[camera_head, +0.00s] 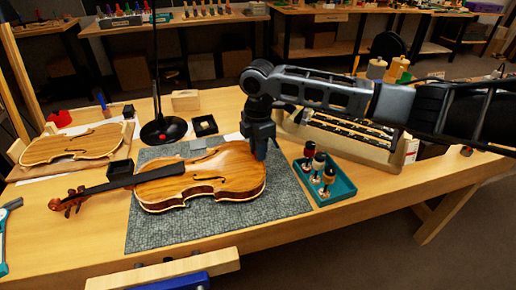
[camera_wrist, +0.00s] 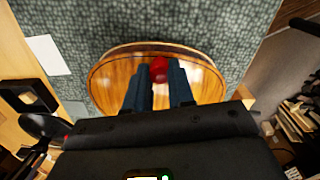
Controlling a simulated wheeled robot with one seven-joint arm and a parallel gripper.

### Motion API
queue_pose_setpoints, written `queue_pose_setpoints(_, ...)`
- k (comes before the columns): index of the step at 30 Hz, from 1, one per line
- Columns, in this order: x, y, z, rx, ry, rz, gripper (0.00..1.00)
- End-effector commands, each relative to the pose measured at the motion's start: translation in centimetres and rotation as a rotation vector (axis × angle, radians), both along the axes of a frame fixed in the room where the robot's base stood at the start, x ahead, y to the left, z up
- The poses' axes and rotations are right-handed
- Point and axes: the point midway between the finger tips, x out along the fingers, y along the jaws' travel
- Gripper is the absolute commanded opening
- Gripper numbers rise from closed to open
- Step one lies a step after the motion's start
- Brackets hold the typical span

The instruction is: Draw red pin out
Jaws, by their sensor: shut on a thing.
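The violin (camera_head: 200,182) lies on a grey mat (camera_head: 165,232), its scroll to the left and its rounded body end to the right. My gripper (camera_head: 261,150) points down at the right end of the body. In the wrist view my gripper (camera_wrist: 159,80) has its two dark fingers on either side of the red pin (camera_wrist: 159,67), shut on it. The pin is seen at the violin's body (camera_wrist: 205,85). How deep it sits cannot be told. In the head view the pin is hidden by my gripper.
A teal tray (camera_head: 342,192) with several peg-like pieces stands right of the mat. Behind it is a wooden case (camera_head: 330,146). A black lamp base (camera_head: 163,131) and a small black box (camera_head: 204,125) stand behind the violin. A second violin body (camera_head: 72,146) lies at left.

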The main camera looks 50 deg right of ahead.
Motion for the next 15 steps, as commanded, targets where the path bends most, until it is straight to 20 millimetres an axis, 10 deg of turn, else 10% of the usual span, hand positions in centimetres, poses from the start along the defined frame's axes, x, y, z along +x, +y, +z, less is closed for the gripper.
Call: queue_pose_setpoints(15,0.02,-0.02,0.36,0.0,-0.001,0.0,0.0)
